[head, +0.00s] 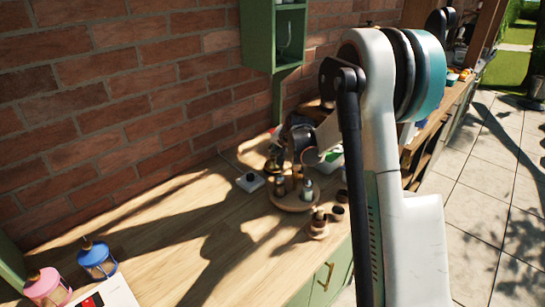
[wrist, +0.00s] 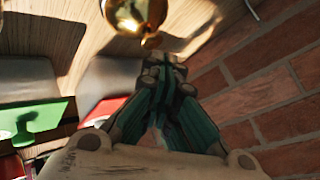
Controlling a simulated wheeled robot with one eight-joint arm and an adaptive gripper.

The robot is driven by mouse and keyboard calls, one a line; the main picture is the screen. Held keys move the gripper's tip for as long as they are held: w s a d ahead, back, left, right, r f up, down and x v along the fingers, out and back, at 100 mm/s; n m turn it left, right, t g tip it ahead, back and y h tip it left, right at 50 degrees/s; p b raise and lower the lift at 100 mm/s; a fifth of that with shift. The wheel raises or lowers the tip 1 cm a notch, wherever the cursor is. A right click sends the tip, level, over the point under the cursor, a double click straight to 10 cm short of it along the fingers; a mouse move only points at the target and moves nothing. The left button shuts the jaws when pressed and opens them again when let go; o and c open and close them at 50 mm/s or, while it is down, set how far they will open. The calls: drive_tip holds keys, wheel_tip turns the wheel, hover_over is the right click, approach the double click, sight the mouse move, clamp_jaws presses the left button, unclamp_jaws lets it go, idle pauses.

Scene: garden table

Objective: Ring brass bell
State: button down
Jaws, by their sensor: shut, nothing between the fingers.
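The brass bell (wrist: 136,14) shows in the wrist view at the top edge, cut off by the frame. It is a shiny golden dome with a small knob pointing toward my gripper. My gripper (wrist: 166,64) is shut and empty, its fingertips close to the knob. I cannot tell whether they touch it. In the head view my gripper (head: 288,136) is over the far part of the wooden counter (head: 190,245), near the brick wall. There my arm and gripper make the bell hard to make out.
A round wooden tray (head: 284,205) with small bottles stands just in front of my gripper. A white box with a black knob (head: 250,182) is to its left, small cups (head: 338,213) to its right. Blue (head: 96,260) and pink (head: 45,287) lanterns stand near left. The middle counter is clear.

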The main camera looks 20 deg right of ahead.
drive_tip(key=shift+f, duration=0.1)
idle(0.5)
drive_tip(key=shift+f+b, duration=0.35)
drive_tip(key=shift+f, duration=0.1)
idle(0.4)
drive_tip(key=shift+r, duration=0.6)
drive_tip(key=shift+p, duration=0.3)
drive_tip(key=shift+r+p, duration=1.7)
drive_tip(key=shift+r, duration=1.25)
